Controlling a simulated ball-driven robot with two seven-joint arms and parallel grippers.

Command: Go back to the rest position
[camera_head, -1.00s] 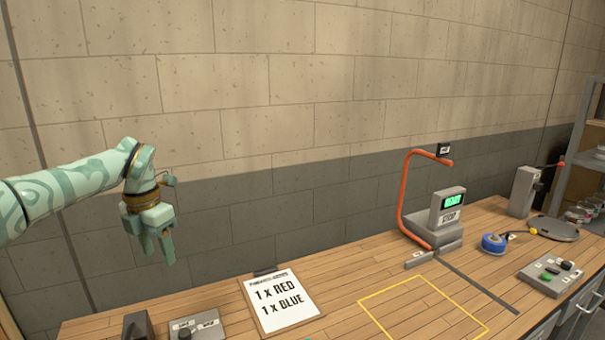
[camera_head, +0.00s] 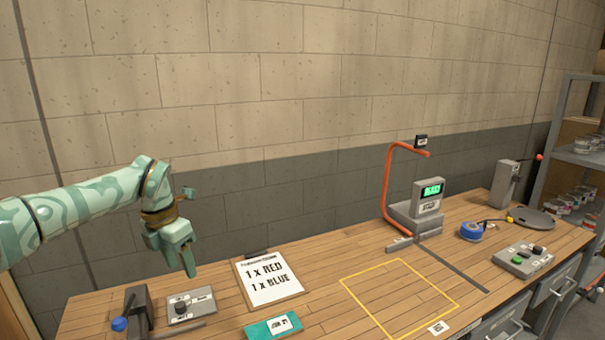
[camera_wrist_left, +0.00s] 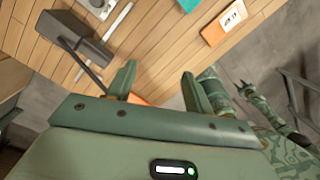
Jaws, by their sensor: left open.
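My left gripper (camera_head: 188,260) hangs above the left end of the wooden bench (camera_head: 215,327), pointing down. It is empty, and its two fingers stand apart in the left wrist view (camera_wrist_left: 160,85). Below it on the bench is a grey box with a knob (camera_head: 191,306). A clipboard (camera_head: 269,279) reading "1 x RED, 1 x BLUE" lies to its right.
A yellow-outlined square (camera_head: 400,298) on the bench is empty. A grey device with a green display (camera_head: 427,198) and an orange bent arm stands behind it. A blue roll (camera_head: 471,231), a button box (camera_head: 524,260) and shelves (camera_head: 570,130) are at the right. A teal box (camera_head: 273,327) lies at the front.

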